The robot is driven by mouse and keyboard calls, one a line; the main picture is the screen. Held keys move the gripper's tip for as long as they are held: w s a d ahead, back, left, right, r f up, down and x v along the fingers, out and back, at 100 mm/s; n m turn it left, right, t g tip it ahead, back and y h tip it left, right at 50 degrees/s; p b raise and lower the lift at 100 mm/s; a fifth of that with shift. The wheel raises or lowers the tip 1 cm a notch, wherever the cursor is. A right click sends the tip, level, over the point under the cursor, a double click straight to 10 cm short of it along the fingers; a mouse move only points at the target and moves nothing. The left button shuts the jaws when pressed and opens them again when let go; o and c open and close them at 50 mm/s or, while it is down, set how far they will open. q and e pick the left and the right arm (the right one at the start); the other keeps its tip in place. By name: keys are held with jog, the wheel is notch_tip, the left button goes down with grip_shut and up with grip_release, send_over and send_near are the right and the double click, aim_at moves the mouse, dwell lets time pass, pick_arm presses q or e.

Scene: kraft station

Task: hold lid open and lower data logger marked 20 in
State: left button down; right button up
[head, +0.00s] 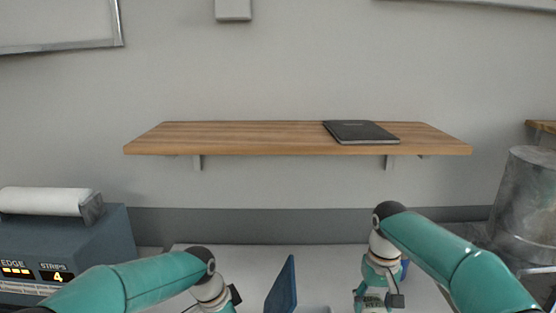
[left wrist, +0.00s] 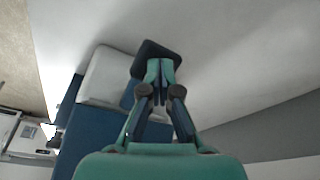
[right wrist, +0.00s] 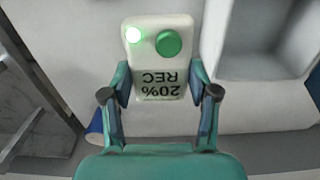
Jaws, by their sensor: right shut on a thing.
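The data logger (right wrist: 158,60) is a white slab with a lit green lamp, a round green button and upside-down print reading "20% REC". In the right wrist view my right gripper (right wrist: 160,88) is shut on it, one finger on each side. A pale open box (right wrist: 263,65) lies to the right of the logger in that view. In the head view a blue upright panel (head: 282,287), perhaps the lid, stands between my arms. My left gripper (left wrist: 159,68) has its fingertips together, with a dark plate (left wrist: 150,50) right behind them. I cannot tell if they touch it.
A blue machine (head: 100,245) with a white roll (head: 42,201) and a display stands at the left. A wooden shelf (head: 230,138) with a dark notebook (head: 360,132) crosses the wall. A grey metal container (head: 530,200) is at the right. The white worktop (head: 240,258) is partly hidden by my arms.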

dwell(0.3)
dwell(1.4)
jog(key=a, duration=1.2)
jog(key=shift+a, duration=0.3)
dwell(0.6)
jog(key=shift+f, duration=0.1)
dwell(0.4)
jog(key=shift+f, duration=2.2)
jog(key=o, duration=1.2)
jog(key=shift+f, duration=0.1)
jog(key=shift+o, duration=0.2)
